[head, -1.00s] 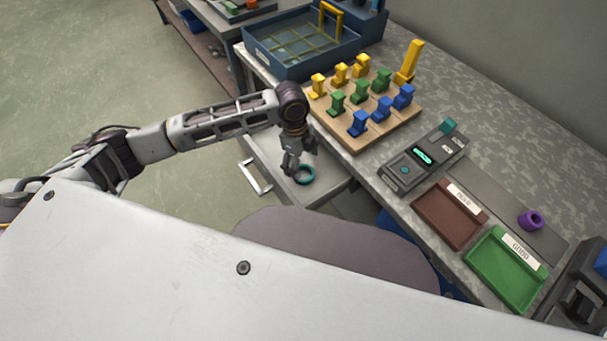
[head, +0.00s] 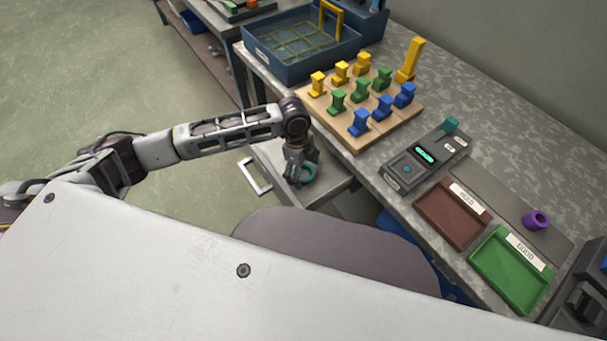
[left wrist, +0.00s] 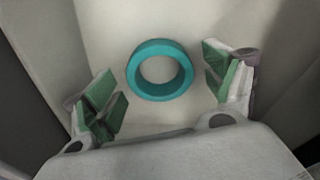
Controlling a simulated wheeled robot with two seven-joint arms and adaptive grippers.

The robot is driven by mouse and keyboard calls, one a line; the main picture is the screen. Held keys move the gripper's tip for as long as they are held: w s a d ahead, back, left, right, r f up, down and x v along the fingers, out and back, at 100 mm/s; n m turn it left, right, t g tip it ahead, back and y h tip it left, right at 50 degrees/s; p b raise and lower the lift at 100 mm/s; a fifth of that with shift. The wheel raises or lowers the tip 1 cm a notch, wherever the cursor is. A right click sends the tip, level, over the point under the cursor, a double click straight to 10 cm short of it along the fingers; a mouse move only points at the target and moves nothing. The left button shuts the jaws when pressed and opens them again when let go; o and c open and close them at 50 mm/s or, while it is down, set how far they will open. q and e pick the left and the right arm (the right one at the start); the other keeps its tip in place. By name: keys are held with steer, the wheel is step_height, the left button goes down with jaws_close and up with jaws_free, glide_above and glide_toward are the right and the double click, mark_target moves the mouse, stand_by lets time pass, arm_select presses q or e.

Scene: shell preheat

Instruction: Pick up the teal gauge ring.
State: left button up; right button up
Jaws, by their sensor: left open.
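The teal gauge ring (head: 309,172) lies flat in the open drawer (head: 333,185) below the bench edge. In the left wrist view the whole ring (left wrist: 160,47) shows on the pale drawer floor (left wrist: 120,25). My left gripper (head: 301,176) is over the drawer, pointing down, and hides part of the ring in the head view. In the left wrist view the gripper (left wrist: 166,92) is open, with one green-padded finger to each side of the ring and a gap on both sides. It holds nothing. My right gripper is not in view.
The drawer walls and handle (head: 256,177) are close to my left gripper. On the bench stand a wooden board (head: 349,140) with yellow, green and blue pieces, a grey gauge device (head: 400,173), a brown tray (head: 428,214), a green tray (head: 484,264) and a purple ring (head: 536,220).

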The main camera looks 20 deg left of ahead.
arm_select(q)
steer(key=shift+f, duration=0.1)
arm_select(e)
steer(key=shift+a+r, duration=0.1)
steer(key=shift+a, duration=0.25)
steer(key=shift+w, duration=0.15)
arm_select(q)
steer(key=c, duration=1.1)
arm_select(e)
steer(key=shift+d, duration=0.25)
arm_select(q)
steer(key=shift+c, duration=0.2)
steer(key=shift+r, duration=0.6)
step_height(320, 180, up, 9)
steer(key=p, duration=0.2)
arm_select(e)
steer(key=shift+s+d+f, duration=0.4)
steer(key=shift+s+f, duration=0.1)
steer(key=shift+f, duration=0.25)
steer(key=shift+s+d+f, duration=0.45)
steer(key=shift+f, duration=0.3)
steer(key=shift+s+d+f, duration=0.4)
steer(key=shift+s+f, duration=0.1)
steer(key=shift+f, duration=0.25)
